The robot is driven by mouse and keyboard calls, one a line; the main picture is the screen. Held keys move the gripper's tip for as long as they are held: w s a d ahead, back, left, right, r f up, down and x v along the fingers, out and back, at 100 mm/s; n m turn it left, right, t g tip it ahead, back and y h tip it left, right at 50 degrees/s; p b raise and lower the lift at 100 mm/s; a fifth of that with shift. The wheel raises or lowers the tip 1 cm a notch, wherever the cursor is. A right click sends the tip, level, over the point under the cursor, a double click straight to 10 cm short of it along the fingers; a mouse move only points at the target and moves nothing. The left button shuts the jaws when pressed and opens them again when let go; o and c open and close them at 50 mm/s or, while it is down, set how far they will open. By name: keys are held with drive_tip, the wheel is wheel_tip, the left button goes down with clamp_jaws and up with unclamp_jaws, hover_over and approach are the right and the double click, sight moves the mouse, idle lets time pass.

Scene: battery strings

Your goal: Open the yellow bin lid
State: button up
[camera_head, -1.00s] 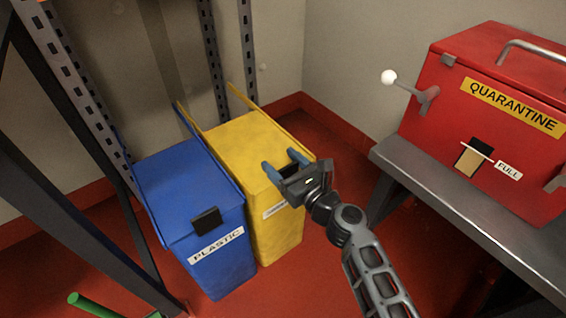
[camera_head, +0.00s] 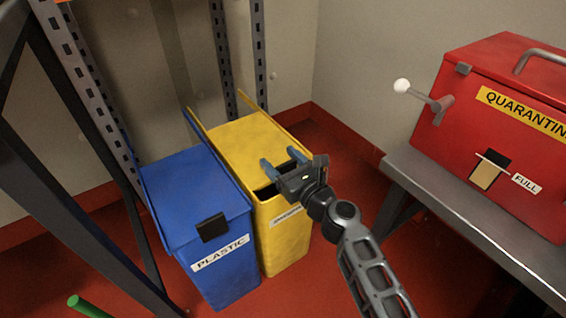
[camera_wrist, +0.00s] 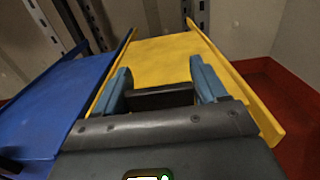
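The yellow bin (camera_head: 285,240) stands on the floor beside the blue bin, with a white label on its front. Its yellow lid (camera_head: 238,140) has raised side rims. A dark strip shows below the lid's front edge, so the lid looks slightly raised there. My gripper (camera_head: 281,160) is at the lid's front edge, its two blue fingers apart and pointing over the lid. In the wrist view, the lid (camera_wrist: 155,58) lies ahead, and a dark handle (camera_wrist: 158,98) sits between the spread fingers. I cannot tell whether the fingers touch it.
The blue bin (camera_head: 222,270), labelled PLASTIC, stands close on the left with its lid down. A metal rack upright (camera_head: 90,90) rises at the left. A red QUARANTINE box (camera_head: 500,130) sits on a grey bench (camera_head: 450,205) at the right. Red floor is clear between bins and bench.

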drive_tip(key=shift+o, duration=1.4)
drive_tip(key=shift+p+v, duration=1.35)
drive_tip(key=shift+v, duration=2.55)
